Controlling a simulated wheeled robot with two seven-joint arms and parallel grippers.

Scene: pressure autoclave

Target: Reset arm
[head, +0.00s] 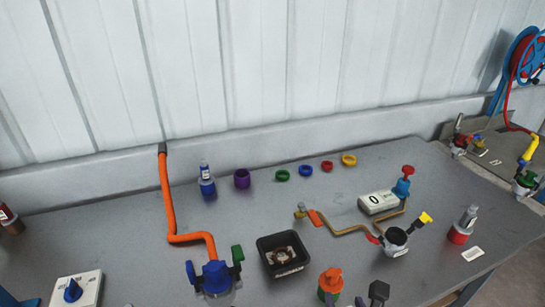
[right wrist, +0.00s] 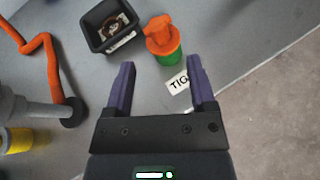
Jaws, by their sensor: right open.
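My right gripper (right wrist: 160,70) is open and empty in the right wrist view, its two purple fingers spread over the grey table. In the head view only its purple fingertips (head: 344,300) seem to show at the bottom edge. An orange-topped green bottle (right wrist: 162,40) stands just beyond the fingers, apart from them; it also shows in the head view (head: 331,282). A white label reading "TIG" (right wrist: 177,83) lies on the table between the fingers, partly hidden by the right one. My left gripper is not in view.
A black tray (head: 262,243) stands left of the bottle. A blue-handled valve (head: 216,275) joins the orange pipe (head: 168,200). A gauge box (head: 378,202), brass pipework (head: 348,231) and a red-based bottle (head: 463,225) stand right. Coloured rings (head: 306,171) line the back. The table's right edge drops to the floor.

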